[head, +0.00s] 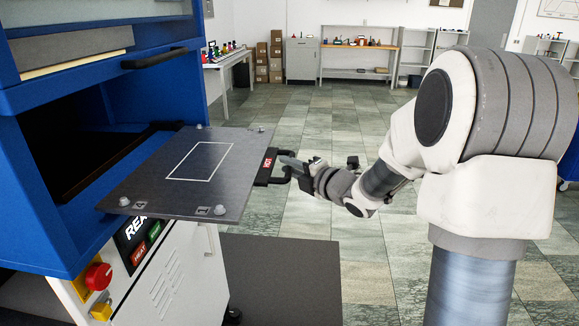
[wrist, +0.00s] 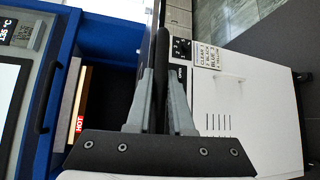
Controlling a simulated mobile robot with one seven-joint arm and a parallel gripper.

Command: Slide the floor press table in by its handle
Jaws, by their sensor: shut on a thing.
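The floor press table (head: 130,185) is a flat dark grey plate with a white rectangle outlined on it. It sticks out to the right from the dark opening of the blue press (head: 35,215). A black handle (head: 276,180) with a red HOT label is at its outer edge. My gripper (head: 288,163) is shut on this handle, coming from the right. In the wrist view my gripper's grey fingers (wrist: 162,112) stand on both sides of the dark handle bar (wrist: 162,85). The plate shows nearly edge-on there, and part of the handle is hidden by the fingers.
A second black handle (head: 153,58) is on the blue press above the opening. The white lower cabinet (head: 175,280) carries a red knob (head: 98,276) and buttons. A dark mat (head: 280,275) lies on the floor. Tiled floor to the right is clear; benches (head: 358,47) stand far back.

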